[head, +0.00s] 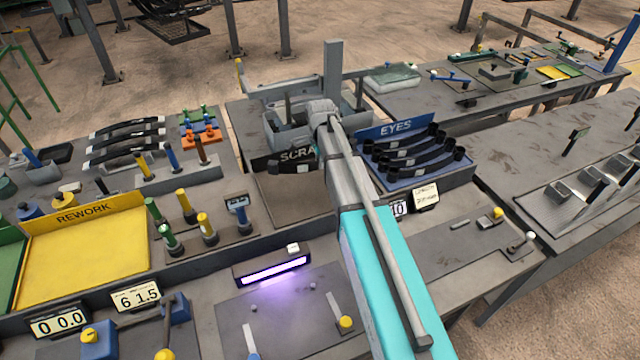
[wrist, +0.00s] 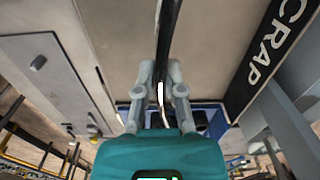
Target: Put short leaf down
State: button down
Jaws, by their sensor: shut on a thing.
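My gripper (wrist: 161,92) is shut on a short leaf (wrist: 168,38), a narrow dark strip running up between the two grey fingers in the wrist view. A pale tag shows on the leaf where the fingers close. The leaf is held over a plain brownish-grey surface (wrist: 115,35); I cannot tell whether it touches it. In the head view my arm hides most of the gripper, in front of the SCRAP sign (head: 285,156). The black SCRAP sign also shows in the wrist view (wrist: 262,70), right of the leaf and apart from it.
Behind the sign stands a grey bin (head: 281,137). To the right, a blue EYES tray (head: 392,131) holds several dark leaves. Left are a yellow REWORK tray (head: 82,255), stacked long leaves (head: 125,142) and standing tools. A lit purple lamp bar (head: 272,270) sits in front.

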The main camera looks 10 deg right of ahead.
jog(key=b, duration=0.4)
send_over(320, 188)
jog(key=shift+w+f, duration=0.1)
jog(key=shift+f, duration=2.3)
jog(key=shift+f, duration=0.15)
jog(key=shift+f+b, duration=1.75)
jog(key=shift+b, duration=0.2)
jog(key=c, duration=0.7)
grip_release()
jog(key=shift+c, duration=0.2)
jog(key=shift+r, duration=0.1)
notch_tip(320, 188, up, 12)
jog(key=p, duration=1.2)
jog(key=shift+s, duration=0.2)
